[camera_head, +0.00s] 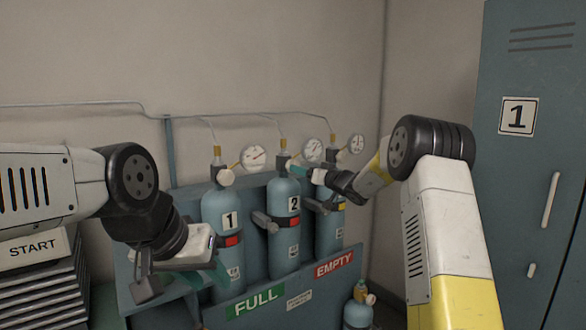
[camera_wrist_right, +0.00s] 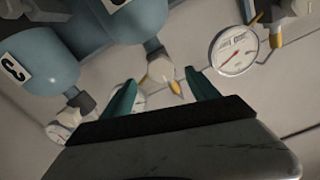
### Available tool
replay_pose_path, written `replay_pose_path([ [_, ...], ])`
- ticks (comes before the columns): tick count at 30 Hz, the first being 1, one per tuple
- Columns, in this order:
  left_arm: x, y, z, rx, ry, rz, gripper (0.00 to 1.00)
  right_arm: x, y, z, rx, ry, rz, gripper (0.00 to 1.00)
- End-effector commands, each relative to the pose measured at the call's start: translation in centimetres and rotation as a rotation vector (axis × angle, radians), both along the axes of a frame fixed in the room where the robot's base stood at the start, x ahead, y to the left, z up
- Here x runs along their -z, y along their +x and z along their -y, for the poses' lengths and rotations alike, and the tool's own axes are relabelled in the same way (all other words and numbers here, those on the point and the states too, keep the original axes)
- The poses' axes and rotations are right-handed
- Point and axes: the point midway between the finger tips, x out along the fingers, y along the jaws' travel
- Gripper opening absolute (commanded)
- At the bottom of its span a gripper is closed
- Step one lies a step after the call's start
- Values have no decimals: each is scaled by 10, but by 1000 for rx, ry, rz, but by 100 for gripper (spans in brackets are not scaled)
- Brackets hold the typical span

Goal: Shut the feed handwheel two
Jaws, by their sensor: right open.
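Cylinder 2 (camera_head: 284,205) stands upright in the middle of the rack, with its valve at the top. Its pale feed handwheel (camera_wrist_right: 160,68) shows in the right wrist view, lying between and beyond the two teal fingertips. My right gripper (camera_wrist_right: 163,92) is open and empty, reaching toward that handwheel from the right; in the head view the gripper (camera_head: 299,172) covers part of the valve. I cannot tell whether a finger touches the wheel. My left gripper (camera_head: 190,277) hangs low in front of cylinder 1 (camera_head: 222,215), its finger gap unclear.
Cylinder 1 has a pale handwheel (camera_head: 226,178) and a gauge (camera_head: 254,157). Cylinder 3 (camera_wrist_right: 42,58) stands close beside cylinder 2. The rack front has FULL (camera_head: 255,301) and EMPTY (camera_head: 334,264) signs. A teal locker (camera_head: 530,170) stands at the right. A pipe runs along the wall.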

Motion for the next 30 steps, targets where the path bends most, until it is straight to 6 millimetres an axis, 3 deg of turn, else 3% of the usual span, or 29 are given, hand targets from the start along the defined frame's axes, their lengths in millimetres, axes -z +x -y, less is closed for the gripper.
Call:
replay_pose_path([
  [13,0,0,0,0,0,0,36,1,52,-38,0,0,2,69],
  [26,0,0,0,0,0,0,36,0,61,-44,1,1,1,69],
  [30,0,0,0,0,0,0,36,0,61,-44,1,1,1,42],
])
